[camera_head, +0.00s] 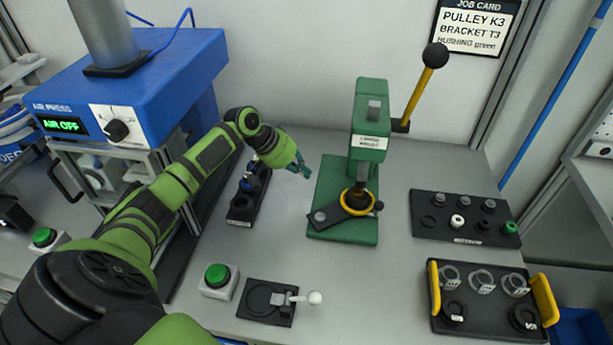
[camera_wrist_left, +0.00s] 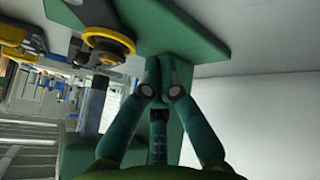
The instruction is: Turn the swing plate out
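The dark swing plate (camera_head: 335,213) lies low on the green press's base (camera_head: 345,236), reaching left from under the ram. A yellow-rimmed round part (camera_head: 376,207) sits at the plate's right end, below the ram. That round part also shows in the left wrist view (camera_wrist_left: 108,42). My left gripper (camera_head: 302,170) is beside the press base at its back left, apart from the swing plate. In the left wrist view its teal fingers (camera_wrist_left: 160,72) are drawn together with nothing seen between them. My right gripper is not in view.
The press lever (camera_head: 416,90) rises at the right. A small dark rack (camera_head: 240,207) stands left of the press. A green button (camera_head: 217,276) and a black fixture (camera_head: 266,303) are in front. A parts tray (camera_head: 465,240) and yellow-handled tray (camera_head: 486,318) are at right.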

